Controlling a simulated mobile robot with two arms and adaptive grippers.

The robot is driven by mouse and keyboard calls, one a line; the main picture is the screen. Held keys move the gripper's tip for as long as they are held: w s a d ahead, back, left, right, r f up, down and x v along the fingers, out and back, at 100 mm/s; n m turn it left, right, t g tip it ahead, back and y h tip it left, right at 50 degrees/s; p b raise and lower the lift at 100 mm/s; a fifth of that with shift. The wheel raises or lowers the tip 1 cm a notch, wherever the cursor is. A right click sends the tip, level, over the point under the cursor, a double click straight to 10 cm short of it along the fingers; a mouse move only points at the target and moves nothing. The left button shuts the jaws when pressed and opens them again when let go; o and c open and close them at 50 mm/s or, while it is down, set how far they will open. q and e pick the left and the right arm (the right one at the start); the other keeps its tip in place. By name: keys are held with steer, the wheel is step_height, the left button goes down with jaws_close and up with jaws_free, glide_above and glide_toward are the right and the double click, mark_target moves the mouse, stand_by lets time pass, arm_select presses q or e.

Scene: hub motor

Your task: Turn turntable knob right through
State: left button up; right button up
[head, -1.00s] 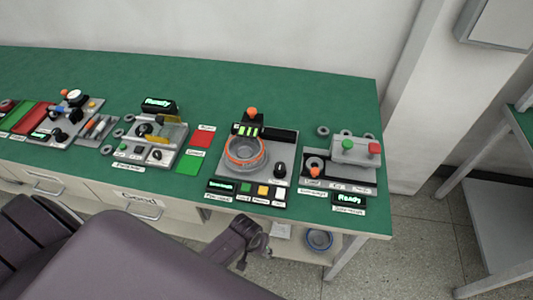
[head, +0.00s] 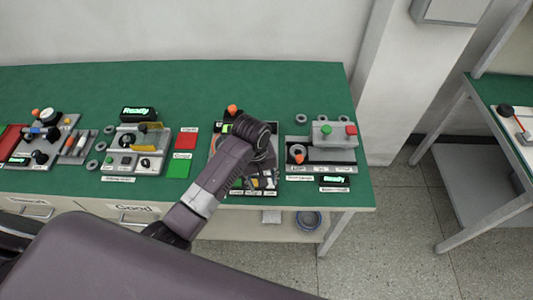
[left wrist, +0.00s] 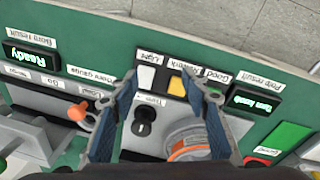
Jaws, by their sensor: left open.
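The black turntable knob (left wrist: 144,118) stands on the grey turntable station (left wrist: 140,143) in the left wrist view, labelled beside its base. My left gripper (left wrist: 160,76) is open, its blue fingers spread on either side of the knob in that view. I see no contact between fingers and knob, and the height gap cannot be told. The round turntable part with an orange ring (left wrist: 190,143) is partly covered by the right-hand finger. In the head view my left arm covers most of the station, hiding turntable and knob. My right gripper is not in view.
White and yellow buttons (left wrist: 177,86) sit close to the fingertips. A neighbouring station with a green and a red knob (head: 327,130) stands to the right in the head view. A red and a green pad (head: 179,167) lie to the left.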

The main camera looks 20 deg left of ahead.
arm_select(q)
steer(key=w+r+n, duration=0.1)
steer(key=w+r, duration=0.1)
steer(key=w, duration=0.1)
steer(key=w+a+r+n, duration=0.1)
steer(key=w+r+n, duration=0.1)
steer(key=w+r, duration=0.1)
steer(key=w+r+n+g, duration=0.1)
steer(key=w+r+n, duration=0.1)
steer(key=w, duration=0.2)
steer(key=shift+a+r+y, duration=0.3)
steer(key=shift+a+r, duration=0.05)
steer(key=shift+a, duration=0.05)
steer(key=shift+s+f+p, duration=0.1)
steer(key=shift+f+p, duration=0.6)
steer(key=shift+f, duration=3.1)
steer(key=shift+c, duration=0.7)
steer(key=c, duration=1)
